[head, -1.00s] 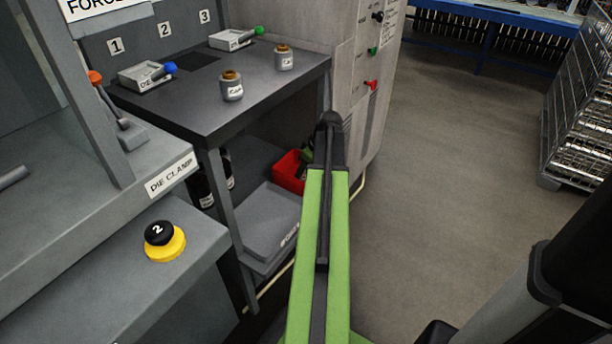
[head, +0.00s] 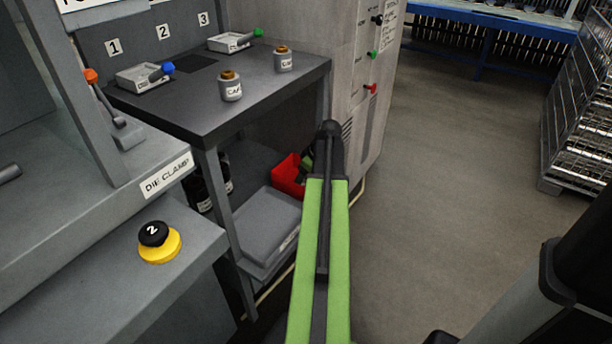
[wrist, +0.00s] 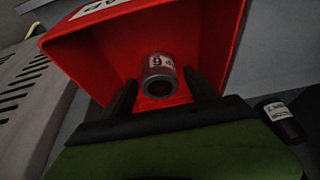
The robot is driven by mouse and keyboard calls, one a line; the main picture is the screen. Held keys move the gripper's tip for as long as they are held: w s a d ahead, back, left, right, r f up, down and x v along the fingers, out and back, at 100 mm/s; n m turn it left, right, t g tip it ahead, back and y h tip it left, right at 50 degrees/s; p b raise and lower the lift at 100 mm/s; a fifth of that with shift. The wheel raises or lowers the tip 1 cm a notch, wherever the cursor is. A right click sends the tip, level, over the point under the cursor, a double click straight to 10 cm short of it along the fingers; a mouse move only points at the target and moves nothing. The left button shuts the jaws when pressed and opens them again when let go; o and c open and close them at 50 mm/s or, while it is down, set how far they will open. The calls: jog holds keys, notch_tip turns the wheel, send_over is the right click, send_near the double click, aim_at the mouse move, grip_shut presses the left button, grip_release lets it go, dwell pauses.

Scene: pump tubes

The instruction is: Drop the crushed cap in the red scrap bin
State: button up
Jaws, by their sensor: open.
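The red scrap bin (head: 285,176) stands on the low shelf under the bench, partly hidden behind my arm. In the wrist view its red inside (wrist: 110,65) fills the middle. A grey cylindrical cap (wrist: 159,84) with a white label and dark round opening shows within the bin's outline, between my two dark fingers. My gripper (wrist: 162,92) is open, its fingers apart on either side of the cap, with gaps visible. I cannot tell whether the cap rests on the bin's floor. In the head view my gripper is mostly hidden by my arm.
Two grey capped pots (head: 231,87) stand on the dark bench (head: 270,80) above the bin. A grey lidded box (head: 264,222) is beside the bin, and a dark labelled bottle (wrist: 280,118) shows at right.

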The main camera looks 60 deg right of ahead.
jog(key=p+v, duration=1.1)
jog(key=v, duration=0.1)
jog(key=shift+r, duration=0.1)
